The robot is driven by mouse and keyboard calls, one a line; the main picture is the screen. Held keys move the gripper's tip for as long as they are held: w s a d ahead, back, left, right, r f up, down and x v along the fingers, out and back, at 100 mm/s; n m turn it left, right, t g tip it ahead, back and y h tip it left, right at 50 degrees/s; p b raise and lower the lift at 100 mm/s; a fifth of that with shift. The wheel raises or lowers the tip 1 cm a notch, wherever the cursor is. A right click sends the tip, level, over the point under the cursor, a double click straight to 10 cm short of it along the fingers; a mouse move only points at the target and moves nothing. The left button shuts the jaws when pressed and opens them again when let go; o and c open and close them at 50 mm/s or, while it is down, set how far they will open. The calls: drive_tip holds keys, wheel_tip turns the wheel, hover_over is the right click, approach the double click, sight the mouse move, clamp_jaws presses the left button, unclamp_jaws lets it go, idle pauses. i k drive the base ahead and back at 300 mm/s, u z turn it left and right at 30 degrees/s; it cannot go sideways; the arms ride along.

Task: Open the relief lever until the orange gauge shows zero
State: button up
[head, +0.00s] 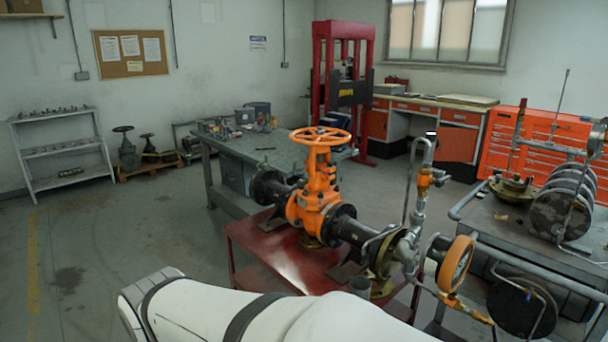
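The orange gauge (457,264) is at the lower right, at the right end of the pipe assembly on the red stand. It is turned nearly edge-on, so its needle and reading cannot be made out. A vertical pipe with a small orange fitting (424,183) rises just left of the gauge. I cannot make out for sure which part is the relief lever. The orange gate valve (316,190) with its round handwheel (320,136) stands left of the pipe, between black flanged pipes. My gripper is not in view; only a white link of my arm shows at the bottom.
The red stand (262,250) carries the valve. A grey workbench (270,146) is behind it. At the right, a dark bench (497,232) holds flanges and piping close to the gauge. Open floor (110,235) lies to the left.

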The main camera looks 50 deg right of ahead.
sight(439, 184)
drive_tip(key=u, duration=0.1)
drive_tip(key=k, duration=0.6)
drive_tip(key=z, duration=2.25)
drive_tip(key=i, duration=0.95)
drive_tip(key=u, duration=0.1)
drive_tip(key=k, duration=0.8)
drive_tip(key=z, duration=0.45)
